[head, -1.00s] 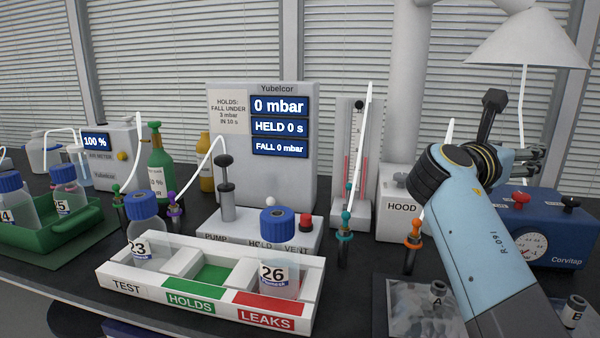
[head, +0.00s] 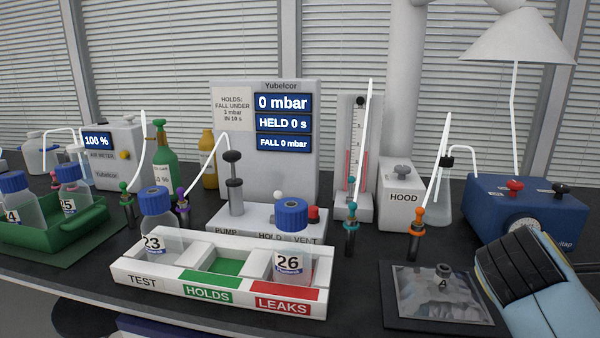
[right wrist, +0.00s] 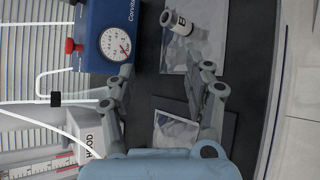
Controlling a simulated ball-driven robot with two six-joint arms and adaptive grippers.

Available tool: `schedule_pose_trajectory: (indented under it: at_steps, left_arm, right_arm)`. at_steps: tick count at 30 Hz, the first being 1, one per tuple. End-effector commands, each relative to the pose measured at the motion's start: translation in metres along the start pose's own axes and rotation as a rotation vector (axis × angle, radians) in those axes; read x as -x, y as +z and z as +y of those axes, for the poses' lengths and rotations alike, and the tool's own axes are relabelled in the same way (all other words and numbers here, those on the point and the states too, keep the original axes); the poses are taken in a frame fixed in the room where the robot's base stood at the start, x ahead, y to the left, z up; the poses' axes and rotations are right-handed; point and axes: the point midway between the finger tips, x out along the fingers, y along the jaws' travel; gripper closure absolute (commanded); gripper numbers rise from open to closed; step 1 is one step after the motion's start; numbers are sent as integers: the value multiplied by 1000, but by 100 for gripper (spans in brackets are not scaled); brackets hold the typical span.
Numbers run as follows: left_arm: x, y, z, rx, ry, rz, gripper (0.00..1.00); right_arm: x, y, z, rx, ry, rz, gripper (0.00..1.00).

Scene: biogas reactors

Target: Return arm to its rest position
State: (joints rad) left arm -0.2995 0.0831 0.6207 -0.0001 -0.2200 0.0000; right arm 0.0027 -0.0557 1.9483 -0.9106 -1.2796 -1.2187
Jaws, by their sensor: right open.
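My right arm (head: 530,285) shows at the lower right of the head view; its gripper is outside that view. In the right wrist view my right gripper (right wrist: 168,80) is open, its two fingers apart with nothing between them. Beyond the fingers are the dark bench top and foil pouches. My left gripper is not in view. Bottle 23 (head: 157,232) stands in the TEST place of the white rack (head: 140,281). Bottle 26 (head: 291,240) stands in the LEAKS place. The HOLDS place (head: 222,264) is empty.
The Yubelcor tester (head: 235,150) reads 0 mbar. A green tray (head: 60,228) with bottles stands at left. A blue Corvitap unit (head: 540,205) stands at right, also in the wrist view (right wrist: 105,25). A foil pouch (head: 430,295) lies in front of the HOOD box (head: 402,200).

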Motion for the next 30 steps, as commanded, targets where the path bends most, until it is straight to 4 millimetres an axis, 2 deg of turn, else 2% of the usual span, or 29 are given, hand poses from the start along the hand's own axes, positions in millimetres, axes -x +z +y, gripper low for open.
schedule_pose_trajectory:
  at_steps: [1,3,6,15,23,24,30]
  left_arm:
    - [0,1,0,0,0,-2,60]
    - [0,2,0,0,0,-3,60]
    - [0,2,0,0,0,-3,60]
    - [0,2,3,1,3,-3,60]
    - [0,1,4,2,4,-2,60]
    - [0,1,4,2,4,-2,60]
    - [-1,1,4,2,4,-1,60]
  right_arm:
    - [5,3,-28,-111,-52,46,47]
    - [15,4,-62,-290,-139,113,47]
    - [34,4,-99,-498,-260,180,47]
    - [94,8,-170,-888,-580,257,47]
    - [154,16,-211,-1110,-855,242,47]
    - [154,13,-216,-1125,-878,235,47]
    - [118,-15,-246,-1118,-883,216,47]
